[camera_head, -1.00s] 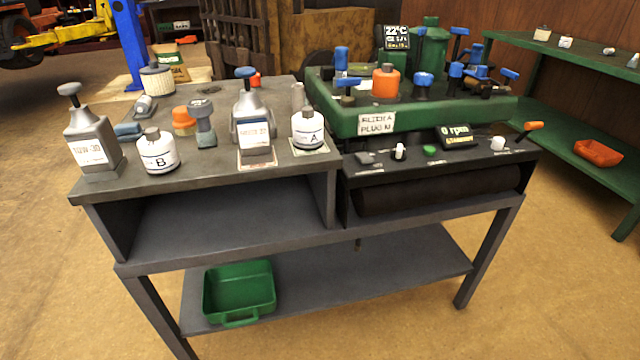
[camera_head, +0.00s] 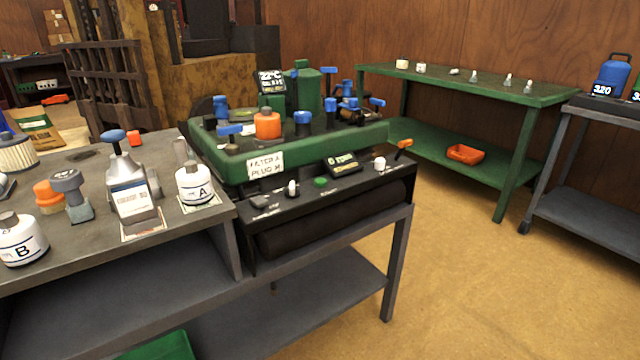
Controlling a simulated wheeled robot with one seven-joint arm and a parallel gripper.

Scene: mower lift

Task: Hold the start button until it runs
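The green start button (camera_head: 320,182) is a small round knob on the black control strip (camera_head: 262,217) at the front of the green machine (camera_head: 215,165). A small dark display (camera_head: 342,164) stands just behind and right of it; its text is too small to read here. A white-tipped switch (camera_head: 292,188) is left of the button, and a white knob (camera_head: 380,163) and an orange-handled lever (camera_head: 403,146) are to its right. My gripper is not in view, and nothing touches the button.
The grey bench (camera_head: 100,262) at left holds bottles marked A (camera_head: 194,184) and B (camera_head: 20,240), and a grey jug (camera_head: 131,190). A green table (camera_head: 480,90) stands behind right, a grey cart (camera_head: 600,215) at far right. The floor at front right is clear.

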